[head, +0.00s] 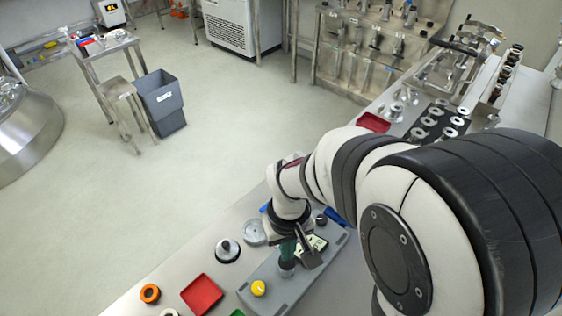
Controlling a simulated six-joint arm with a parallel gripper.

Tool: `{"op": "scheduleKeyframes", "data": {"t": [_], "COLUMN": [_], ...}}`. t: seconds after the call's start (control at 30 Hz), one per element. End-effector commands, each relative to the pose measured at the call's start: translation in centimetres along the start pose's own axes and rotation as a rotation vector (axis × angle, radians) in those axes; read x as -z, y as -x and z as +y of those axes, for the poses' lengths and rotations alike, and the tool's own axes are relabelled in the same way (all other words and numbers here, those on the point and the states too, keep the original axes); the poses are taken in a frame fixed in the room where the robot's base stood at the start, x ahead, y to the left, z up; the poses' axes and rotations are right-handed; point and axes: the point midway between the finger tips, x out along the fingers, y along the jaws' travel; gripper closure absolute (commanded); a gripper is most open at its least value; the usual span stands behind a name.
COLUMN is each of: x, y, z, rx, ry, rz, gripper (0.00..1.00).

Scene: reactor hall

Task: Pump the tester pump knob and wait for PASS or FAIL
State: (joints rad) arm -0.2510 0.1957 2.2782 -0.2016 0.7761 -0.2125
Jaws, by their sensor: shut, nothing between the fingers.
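The tester is a grey flat box (322,268) on the bench at the lower middle of the head view. A round yellow knob (258,288) stands on its near left end. A green upright piece with a grey collar (287,262) stands near its middle. A small pale display panel (318,243) shows partly behind my gripper; I cannot read PASS or FAIL on it. My gripper (311,260) points down over the tester, shut and empty, just right of the green piece. I cannot tell whether it touches anything.
A red tray (202,294), an orange ring (150,293) and a black-and-silver round part (228,250) lie left of the tester. A round metal dish (254,232) sits behind it. My arm covers much of the bench's right side. A black holder with several metal parts (431,126) stands farther back.

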Motion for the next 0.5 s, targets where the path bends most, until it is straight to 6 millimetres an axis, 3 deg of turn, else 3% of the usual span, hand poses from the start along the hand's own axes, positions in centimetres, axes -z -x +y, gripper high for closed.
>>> {"op": "scheduleKeyframes", "data": {"t": [0.5], "x": [-0.02], "y": [-0.43], "z": [0.00], "rx": [0.000], "ry": [0.000], "rz": [-0.001], "gripper": [1.00]}}
